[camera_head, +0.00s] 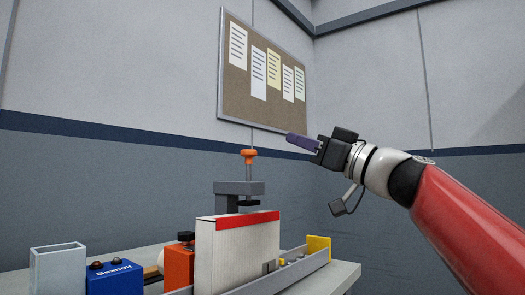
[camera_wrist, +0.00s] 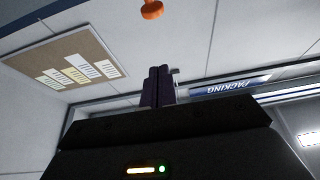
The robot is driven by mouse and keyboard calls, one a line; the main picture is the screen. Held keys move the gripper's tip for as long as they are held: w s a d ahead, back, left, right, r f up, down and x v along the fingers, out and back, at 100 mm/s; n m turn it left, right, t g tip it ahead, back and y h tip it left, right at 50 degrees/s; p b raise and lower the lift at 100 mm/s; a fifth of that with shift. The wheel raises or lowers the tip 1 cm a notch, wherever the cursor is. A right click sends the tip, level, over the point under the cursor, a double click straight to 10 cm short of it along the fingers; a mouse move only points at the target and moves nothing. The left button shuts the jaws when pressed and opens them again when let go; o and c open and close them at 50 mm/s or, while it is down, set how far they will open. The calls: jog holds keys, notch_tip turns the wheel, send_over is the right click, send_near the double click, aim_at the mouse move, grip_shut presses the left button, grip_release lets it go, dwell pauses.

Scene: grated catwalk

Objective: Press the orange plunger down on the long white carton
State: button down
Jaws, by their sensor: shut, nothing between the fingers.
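The orange plunger (camera_head: 249,155) is an orange knob on a thin rod above a grey press frame (camera_head: 238,188). Its knob also shows at the top of the wrist view (camera_wrist: 152,9). The long white carton (camera_head: 236,254) has a red stripe along its top edge and stands in front of the press, hiding its lower part. My gripper (camera_head: 290,138) has purple fingers that are shut and empty. In the head view it is up and to the right of the knob, apart from it. The shut fingers also show in the wrist view (camera_wrist: 158,86).
A grey open box (camera_head: 58,272), a blue box (camera_head: 115,280) and an orange box (camera_head: 178,267) stand left of the carton. A low tray edge with a yellow plate (camera_head: 318,247) lies at right. A cork board (camera_head: 236,83) hangs behind.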

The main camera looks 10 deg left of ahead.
jog(key=shift+a, duration=0.1)
jog(key=p+x, duration=0.7)
jog(key=x, duration=0.3)
jog(key=shift+f+b, duration=1.1)
jog(key=shift+f, duration=0.95)
